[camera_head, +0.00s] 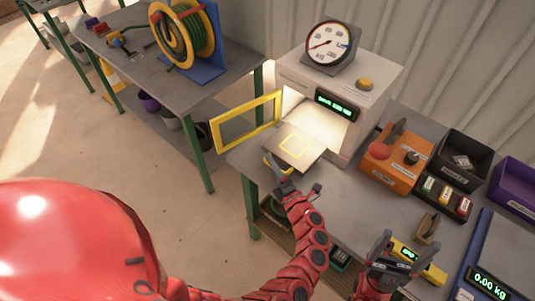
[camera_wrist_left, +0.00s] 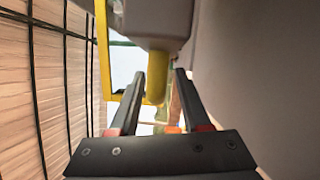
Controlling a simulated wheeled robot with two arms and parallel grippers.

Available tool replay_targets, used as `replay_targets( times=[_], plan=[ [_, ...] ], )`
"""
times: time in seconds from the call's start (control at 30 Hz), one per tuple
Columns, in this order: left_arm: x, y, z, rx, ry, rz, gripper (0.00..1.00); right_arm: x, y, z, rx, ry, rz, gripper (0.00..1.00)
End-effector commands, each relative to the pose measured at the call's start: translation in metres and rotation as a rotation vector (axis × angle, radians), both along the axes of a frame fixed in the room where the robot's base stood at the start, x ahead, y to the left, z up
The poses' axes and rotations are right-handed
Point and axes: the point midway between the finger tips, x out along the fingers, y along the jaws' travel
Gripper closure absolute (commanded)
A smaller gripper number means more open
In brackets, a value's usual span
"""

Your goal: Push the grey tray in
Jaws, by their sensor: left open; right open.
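The grey tray (camera_head: 313,150), with a yellow square outlined on top, sticks out of the lit opening of the white press (camera_head: 312,108). My left gripper (camera_head: 280,172) is at the tray's near left edge, open. A yellow handle (camera_head: 268,168) shows there, partly hidden by the gripper. In the left wrist view the yellow handle (camera_wrist_left: 156,85) appears at or between the open fingers (camera_wrist_left: 169,70); I cannot tell whether they touch it. My right gripper (camera_head: 385,245) is open and empty over the bench's front part.
The yellow-framed door (camera_head: 246,122) stands swung open to the left of the press. An orange box (camera_head: 396,155), a black bin (camera_head: 462,160), a button panel (camera_head: 442,195) and a scale (camera_head: 490,285) crowd the right. Some bench between tray and orange box is clear.

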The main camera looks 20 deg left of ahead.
Motion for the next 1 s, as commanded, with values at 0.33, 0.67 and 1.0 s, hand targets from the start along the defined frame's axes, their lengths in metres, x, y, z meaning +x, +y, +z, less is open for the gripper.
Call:
replay_targets(
  times=[0.33, 0.67, 1.0],
  plan=[
    [0.0001, 0.0002, -0.0009, 0.000, 0.001, -0.001, 0.67, 0.0000, -0.0001, 0.0002, 0.000, 0.000, 0.000, 0.11],
    [0.0000, 0.0005, -0.0009, 0.000, 0.001, 0.000, 1.00, -0.0001, 0.0000, 0.0002, 0.000, 0.000, 0.000, 0.11],
    [-0.0001, 0.0006, -0.0008, 0.001, 0.001, 0.000, 1.00, -0.0001, -0.0001, 0.0002, 0.000, 0.000, 0.000, 0.11]
  ],
)
